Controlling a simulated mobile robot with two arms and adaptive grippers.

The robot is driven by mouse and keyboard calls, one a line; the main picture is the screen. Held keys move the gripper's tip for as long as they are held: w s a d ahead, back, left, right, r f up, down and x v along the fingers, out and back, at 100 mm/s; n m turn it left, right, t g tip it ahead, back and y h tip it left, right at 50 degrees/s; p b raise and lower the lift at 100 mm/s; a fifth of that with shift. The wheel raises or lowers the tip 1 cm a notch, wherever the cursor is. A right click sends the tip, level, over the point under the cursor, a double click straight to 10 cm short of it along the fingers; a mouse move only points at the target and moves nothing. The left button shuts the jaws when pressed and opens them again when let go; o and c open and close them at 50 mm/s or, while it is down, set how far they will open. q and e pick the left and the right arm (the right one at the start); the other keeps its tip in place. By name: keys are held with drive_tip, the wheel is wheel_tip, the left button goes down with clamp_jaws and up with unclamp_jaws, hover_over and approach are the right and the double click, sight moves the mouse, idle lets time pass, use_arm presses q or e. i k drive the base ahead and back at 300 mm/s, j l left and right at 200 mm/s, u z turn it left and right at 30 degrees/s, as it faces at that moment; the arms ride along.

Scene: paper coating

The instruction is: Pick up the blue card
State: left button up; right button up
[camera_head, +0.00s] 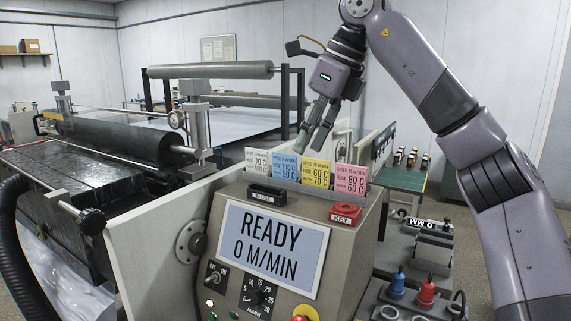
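The blue card (285,167) stands upright in a row on top of the console, between a white card (256,162) on its left and a yellow card (316,172) on its right. A pink card (351,179) stands at the right end. The cards' lower edges are hidden in their holder. My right gripper (310,147) comes down from above, its fingers pointing down with a gap between them. Its tips show just above the blue and yellow cards, and I see nothing between them. Its exact depth from the cards is unclear. My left gripper is out of view.
The console (335,222) has a screen (273,248) reading READY 0 M/MIN, a black block (267,193) and a red key piece (345,214) just below the cards. A coating machine with rollers (115,135) fills the left. Blue and red plugs stand at lower right.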

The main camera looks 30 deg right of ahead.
sight(284, 166)
drive_tip(key=i+l, duration=0.8)
